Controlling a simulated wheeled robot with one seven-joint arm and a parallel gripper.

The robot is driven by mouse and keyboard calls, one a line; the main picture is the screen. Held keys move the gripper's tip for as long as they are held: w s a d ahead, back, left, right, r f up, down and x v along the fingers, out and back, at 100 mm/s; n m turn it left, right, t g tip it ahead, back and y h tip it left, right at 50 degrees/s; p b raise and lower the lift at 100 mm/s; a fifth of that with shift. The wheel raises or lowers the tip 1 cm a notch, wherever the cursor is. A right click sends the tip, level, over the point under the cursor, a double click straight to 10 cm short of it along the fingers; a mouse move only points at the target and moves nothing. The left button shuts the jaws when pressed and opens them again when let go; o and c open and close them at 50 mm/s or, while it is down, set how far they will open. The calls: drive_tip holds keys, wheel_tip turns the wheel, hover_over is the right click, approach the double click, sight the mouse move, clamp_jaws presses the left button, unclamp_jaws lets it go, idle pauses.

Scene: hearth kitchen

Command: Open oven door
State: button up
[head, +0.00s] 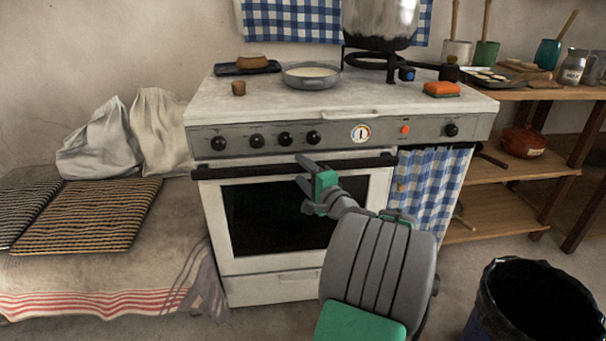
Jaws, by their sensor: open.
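The oven door (213,225) is white with a dark window and is closed in the front of the white stove. Its black bar handle (240,171) runs along the door's top edge, below the knob panel. My gripper (303,172), grey and green, is in front of the handle, right of its middle. It is open, with its fingertips near the bar and my arm coming from the lower right. I cannot tell whether the fingers touch the bar. My gripper and arm hide part of the handle and the right side of the door.
A black-lined bin (490,290) stands at lower right. A bench with cushions (95,215) is on the left. A checked curtain (428,185) hangs right of the oven, beside wooden shelves (500,170). A pan (311,82) and a large pot (380,20) are on the stove.

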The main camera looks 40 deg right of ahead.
drive_tip(key=shift+c, duration=0.3)
clamp_jaws()
idle(1.0)
